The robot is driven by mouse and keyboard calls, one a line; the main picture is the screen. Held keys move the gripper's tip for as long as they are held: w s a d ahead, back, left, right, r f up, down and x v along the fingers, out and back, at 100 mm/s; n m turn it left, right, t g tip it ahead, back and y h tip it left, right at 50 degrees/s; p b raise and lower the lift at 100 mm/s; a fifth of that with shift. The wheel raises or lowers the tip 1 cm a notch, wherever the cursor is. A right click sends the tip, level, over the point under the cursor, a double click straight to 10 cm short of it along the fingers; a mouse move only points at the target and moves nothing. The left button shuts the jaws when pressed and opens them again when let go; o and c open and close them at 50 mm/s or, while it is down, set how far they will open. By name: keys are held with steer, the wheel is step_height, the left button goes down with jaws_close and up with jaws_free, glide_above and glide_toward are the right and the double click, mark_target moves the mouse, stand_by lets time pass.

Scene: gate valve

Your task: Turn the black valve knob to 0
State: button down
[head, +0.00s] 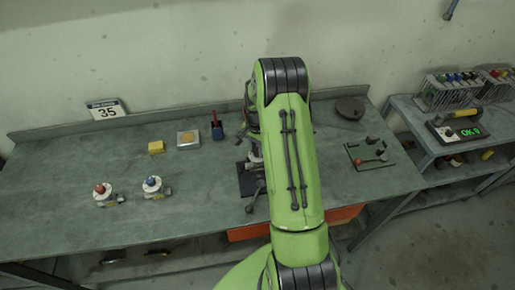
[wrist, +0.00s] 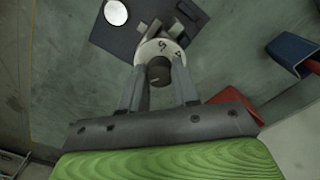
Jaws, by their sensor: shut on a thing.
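The black valve knob (wrist: 158,72) shows in the wrist view on a white dial (wrist: 155,50) with dark marks on its rim. My gripper (wrist: 160,78) has one finger on each side of the knob and is shut on it. The number to which the knob points cannot be read. The dial sits over a dark base plate (wrist: 118,38). In the head view my green arm covers the knob and most of the valve; an edge of the dark base plate (head: 247,188) shows left of the arm.
Valves with a red knob (head: 100,188) and a blue knob (head: 151,181) stand on the workbench (head: 60,215) at left. A red-and-blue object (wrist: 291,53) is near at right.

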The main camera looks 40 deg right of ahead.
steer(key=shift+f+m+b, duration=0.25)
steer(key=shift+m+b, duration=0.1)
steer(key=shift+m, duration=0.05)
steer(key=shift+r, duration=0.15)
steer(key=c, duration=0.8)
jaws_free()
step_height(320, 180, up, 16)
steer(key=shift+f, duration=0.1)
